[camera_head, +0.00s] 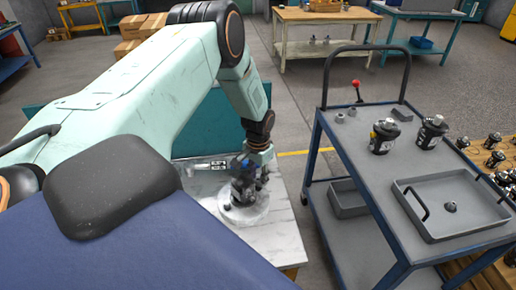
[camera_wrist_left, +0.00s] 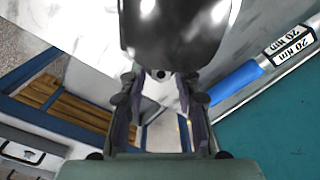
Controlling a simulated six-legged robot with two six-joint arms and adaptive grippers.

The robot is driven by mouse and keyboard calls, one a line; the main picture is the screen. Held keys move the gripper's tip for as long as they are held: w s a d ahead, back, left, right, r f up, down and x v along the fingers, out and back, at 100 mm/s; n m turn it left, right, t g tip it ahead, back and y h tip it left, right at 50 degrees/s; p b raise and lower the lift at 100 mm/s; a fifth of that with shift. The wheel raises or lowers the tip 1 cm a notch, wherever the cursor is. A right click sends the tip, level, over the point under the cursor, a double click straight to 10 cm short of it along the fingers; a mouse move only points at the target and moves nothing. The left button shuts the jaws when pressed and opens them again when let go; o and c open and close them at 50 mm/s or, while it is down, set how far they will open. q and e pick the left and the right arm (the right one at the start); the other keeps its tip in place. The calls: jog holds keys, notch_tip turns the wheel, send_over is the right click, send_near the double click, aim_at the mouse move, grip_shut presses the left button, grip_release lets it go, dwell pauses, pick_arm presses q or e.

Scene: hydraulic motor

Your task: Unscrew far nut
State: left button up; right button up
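A dark hydraulic motor (camera_head: 240,190) stands on a white round base (camera_head: 238,212) on a marble-topped table. My left gripper (camera_head: 252,166) comes down from above right at the motor and partly covers it. In the left wrist view a dark rounded body (camera_wrist_left: 180,28), likely the motor, fills the top middle. The two fingers of my left gripper (camera_wrist_left: 160,95) stand apart just below it, with a gap between them. I cannot make out the far nut. My right gripper is not in view.
A torque wrench with a blue handle (camera_wrist_left: 237,83) lies beside the motor. A blue-framed cart (camera_head: 345,165) to the right holds two motors (camera_head: 383,137) and a grey tray (camera_head: 455,227) with a small part. Workbenches and cardboard boxes (camera_head: 138,30) stand farther back.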

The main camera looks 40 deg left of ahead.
pick_arm(q)
jog(key=m+b, duration=0.1)
jog(key=m, duration=0.2)
jog(key=m+b, duration=0.1)
jog(key=m, duration=0.1)
jog(key=shift+w+f+b, duration=0.1)
jog(key=shift+f+b, duration=0.15)
jog(key=shift+b, duration=0.05)
jog(key=shift+r+m, duration=0.15)
jog(key=shift+m, duration=0.65)
jog(key=shift+r, duration=0.1)
jog(key=shift+c, duration=0.2)
